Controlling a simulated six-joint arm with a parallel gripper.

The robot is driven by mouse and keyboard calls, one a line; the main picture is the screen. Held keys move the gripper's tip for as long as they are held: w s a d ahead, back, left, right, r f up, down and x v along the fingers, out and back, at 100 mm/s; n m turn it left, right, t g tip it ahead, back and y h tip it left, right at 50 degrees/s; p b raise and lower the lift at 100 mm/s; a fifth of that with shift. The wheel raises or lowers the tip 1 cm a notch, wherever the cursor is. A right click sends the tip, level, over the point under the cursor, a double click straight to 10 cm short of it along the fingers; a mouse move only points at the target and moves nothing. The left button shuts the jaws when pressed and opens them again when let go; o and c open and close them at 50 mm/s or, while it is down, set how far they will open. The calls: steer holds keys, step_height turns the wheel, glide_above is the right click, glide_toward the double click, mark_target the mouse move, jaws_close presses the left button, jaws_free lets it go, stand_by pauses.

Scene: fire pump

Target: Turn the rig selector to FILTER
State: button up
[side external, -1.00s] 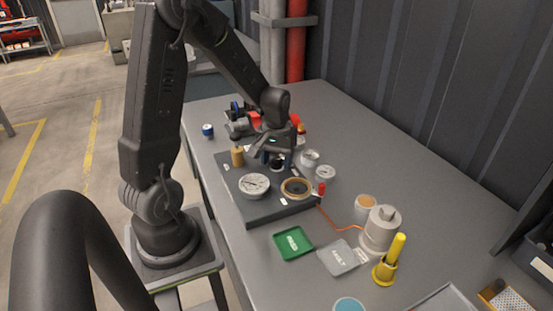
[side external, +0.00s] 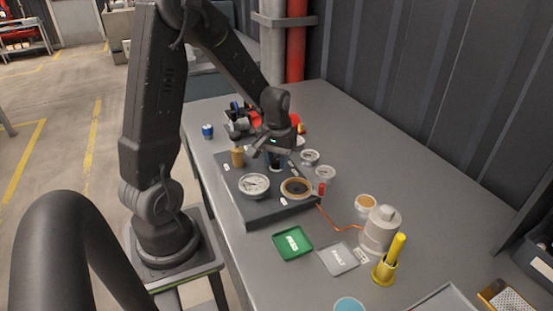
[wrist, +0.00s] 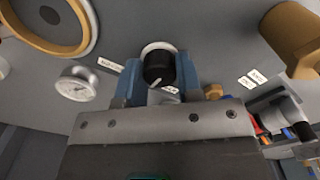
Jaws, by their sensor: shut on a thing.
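The selector is a black knob (wrist: 158,68) with a pale pointer mark, set in a light round collar on the grey rig board (side external: 262,208). In the wrist view it sits between the two blue fingers of my gripper (wrist: 157,76), which is shut on it. In the side view my gripper (side external: 276,162) points down at the far part of the board, and its fingers largely hide the knob. Small white labels lie around the knob, including a pair (wrist: 252,79) to its right; I cannot read their words surely.
A green PASS tray (side external: 292,243) and grey FAULT tray (side external: 338,258) lie in front.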

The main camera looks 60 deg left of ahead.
mark_target(277, 160)
steer(key=m, duration=0.4)
steer(key=shift+m, duration=2.3)
steer(key=o, duration=0.9)
steer(key=shift+o, duration=0.2)
step_height(277, 160, up, 14)
